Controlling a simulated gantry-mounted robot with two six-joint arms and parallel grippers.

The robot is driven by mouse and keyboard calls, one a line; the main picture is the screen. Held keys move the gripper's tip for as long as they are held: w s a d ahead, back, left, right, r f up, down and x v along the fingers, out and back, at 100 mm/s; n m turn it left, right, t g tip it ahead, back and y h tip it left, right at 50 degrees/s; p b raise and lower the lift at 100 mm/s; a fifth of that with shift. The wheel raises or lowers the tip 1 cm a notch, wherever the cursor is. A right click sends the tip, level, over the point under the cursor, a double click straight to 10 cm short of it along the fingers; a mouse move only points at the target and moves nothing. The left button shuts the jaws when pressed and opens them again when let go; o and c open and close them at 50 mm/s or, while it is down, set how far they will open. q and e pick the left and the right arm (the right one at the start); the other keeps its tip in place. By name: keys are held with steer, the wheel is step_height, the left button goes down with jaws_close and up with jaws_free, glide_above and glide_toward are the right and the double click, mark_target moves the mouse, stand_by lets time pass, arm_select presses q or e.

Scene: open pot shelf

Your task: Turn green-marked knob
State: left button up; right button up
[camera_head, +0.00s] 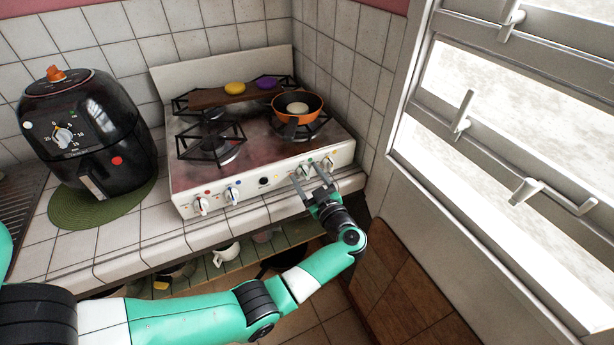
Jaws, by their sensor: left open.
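The white stove (250,163) stands on the tiled counter, with a row of knobs along its front panel. A knob near the right end, by a small green mark (308,163), is partly hidden behind my left gripper. My left gripper (310,174) is open, its two fingers pointing at the panel on either side of this knob. I cannot tell whether they touch it. Other knobs are a red-marked one (201,206), a blue-marked one (232,194) and one at the far right (328,164). My right gripper is not in view.
An orange pan (313,103) sits on the right burner. A board (215,97) with yellow and purple items lies across the back. A black air fryer (90,130) stands at left on a green mat (66,209). A wall and window frame (440,185) bound the right.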

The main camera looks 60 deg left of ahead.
arm_select(q)
jaws_close()
steer(key=shift+n, duration=2.9)
jaws_free()
